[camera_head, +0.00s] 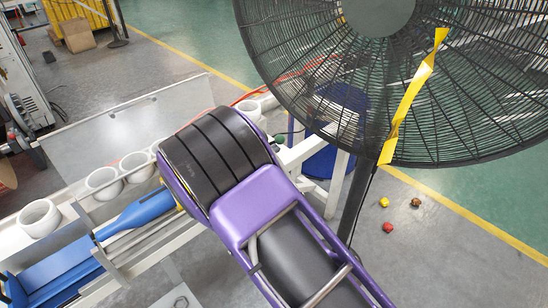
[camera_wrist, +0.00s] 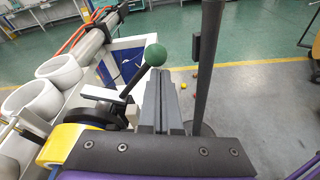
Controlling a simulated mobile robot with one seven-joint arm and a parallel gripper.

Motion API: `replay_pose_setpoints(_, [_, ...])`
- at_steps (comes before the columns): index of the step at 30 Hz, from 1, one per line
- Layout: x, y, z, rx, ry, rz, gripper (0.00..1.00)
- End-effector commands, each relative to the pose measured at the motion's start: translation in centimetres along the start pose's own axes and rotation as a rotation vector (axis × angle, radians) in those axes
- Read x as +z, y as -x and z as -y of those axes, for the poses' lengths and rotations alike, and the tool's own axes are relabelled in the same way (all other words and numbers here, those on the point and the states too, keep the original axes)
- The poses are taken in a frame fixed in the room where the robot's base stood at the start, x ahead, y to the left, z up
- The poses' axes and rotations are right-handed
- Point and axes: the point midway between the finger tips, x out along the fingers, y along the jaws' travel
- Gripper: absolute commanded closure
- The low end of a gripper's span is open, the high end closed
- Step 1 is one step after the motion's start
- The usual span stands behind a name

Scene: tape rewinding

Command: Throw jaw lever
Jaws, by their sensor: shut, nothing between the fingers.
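The jaw lever has a dark shaft and a green ball knob (camera_wrist: 155,54), seen in the wrist view at upper centre. Its shaft slants down and left from the knob towards a light metal mount. In the head view the green knob (camera_head: 279,139) shows small, just right of my arm's dark end. My gripper (camera_wrist: 165,76) is shut and empty. Its fingertips are just below and slightly right of the knob in the wrist view, beside the shaft. I cannot tell whether they touch the lever. In the head view my arm hides the fingers.
A yellow roll (camera_wrist: 78,143) lies close at left in the wrist view, with white ring-shaped cups (camera_wrist: 58,70) beyond. A dark pole (camera_wrist: 206,65) stands at right. A large black fan (camera_head: 400,90) fills the head view's upper right. Small coloured blocks (camera_head: 388,227) lie on the floor.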

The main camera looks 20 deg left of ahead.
Motion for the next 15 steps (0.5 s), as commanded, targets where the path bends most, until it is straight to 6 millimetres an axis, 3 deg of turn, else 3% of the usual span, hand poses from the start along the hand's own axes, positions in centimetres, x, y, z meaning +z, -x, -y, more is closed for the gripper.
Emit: replay_pose_setpoints(15, [1.9, 0.3, -2.8, -0.001, -0.004, 0.003, 1.0])
